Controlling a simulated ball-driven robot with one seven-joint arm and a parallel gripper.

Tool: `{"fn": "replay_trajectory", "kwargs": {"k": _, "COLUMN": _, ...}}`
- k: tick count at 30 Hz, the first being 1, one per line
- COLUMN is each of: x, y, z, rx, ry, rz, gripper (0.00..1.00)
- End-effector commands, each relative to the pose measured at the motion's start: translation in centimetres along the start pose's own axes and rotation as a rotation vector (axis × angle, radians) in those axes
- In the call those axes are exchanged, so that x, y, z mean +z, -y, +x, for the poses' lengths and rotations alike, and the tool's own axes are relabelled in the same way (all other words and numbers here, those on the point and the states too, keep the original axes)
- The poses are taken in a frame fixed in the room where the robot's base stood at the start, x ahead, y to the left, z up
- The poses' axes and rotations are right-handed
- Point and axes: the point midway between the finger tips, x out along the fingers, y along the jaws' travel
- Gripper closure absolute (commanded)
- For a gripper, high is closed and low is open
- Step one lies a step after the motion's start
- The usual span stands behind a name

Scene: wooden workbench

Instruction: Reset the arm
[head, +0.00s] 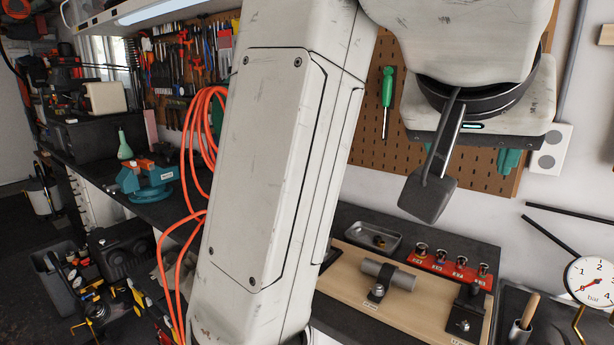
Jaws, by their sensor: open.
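My gripper (430,192) hangs at the upper right, in front of the pegboard and above the back of the workbench. One grey finger pad shows at its lower end, pointing down and left. The other finger is not clearly seen. I see nothing held in it. My white arm link (275,170) stands tall through the middle of the view and hides part of the bench and wall. The gripper is apart from the wooden board (415,312) on the bench below.
The board carries a grey cylinder (388,273) and a black bracket (465,312). Behind are a red holder (440,262) with several fittings and a metal tray (366,237). A pressure gauge (590,280) stands right. A green screwdriver (386,90) hangs on the pegboard (365,140). Orange cable (190,165) hangs left.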

Motion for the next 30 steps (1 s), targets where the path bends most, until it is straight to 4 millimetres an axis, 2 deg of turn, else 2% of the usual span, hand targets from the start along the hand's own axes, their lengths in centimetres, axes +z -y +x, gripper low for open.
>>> {"fn": "replay_trajectory", "kwargs": {"k": 8, "x": 3.0, "y": 0.3, "z": 6.3, "rx": 0.034, "ry": -0.016, "rz": -0.098, "gripper": 0.48}}
{"fn": "replay_trajectory", "kwargs": {"k": 14, "x": 7.9, "y": -0.5, "z": 13.9, "rx": 0.048, "ry": 0.003, "rz": -0.222, "gripper": 0.48}}
{"fn": "replay_trajectory", "kwargs": {"k": 20, "x": 14.6, "y": -2.8, "z": 21.1, "rx": 0.034, "ry": 0.069, "rz": -0.344, "gripper": 0.48}}
{"fn": "replay_trajectory", "kwargs": {"k": 24, "x": 20.3, "y": -5.2, "z": 25.2, "rx": 0.008, "ry": 0.143, "rz": -0.416, "gripper": 0.48}}
{"fn": "replay_trajectory", "kwargs": {"k": 26, "x": 23.0, "y": -6.4, "z": 26.6, "rx": -0.006, "ry": 0.181, "rz": -0.442, "gripper": 0.48}}
{"fn": "replay_trajectory", "kwargs": {"k": 30, "x": 29.8, "y": -9.4, "z": 29.1, "rx": -0.051, "ry": 0.284, "rz": -0.489, "gripper": 0.48}}
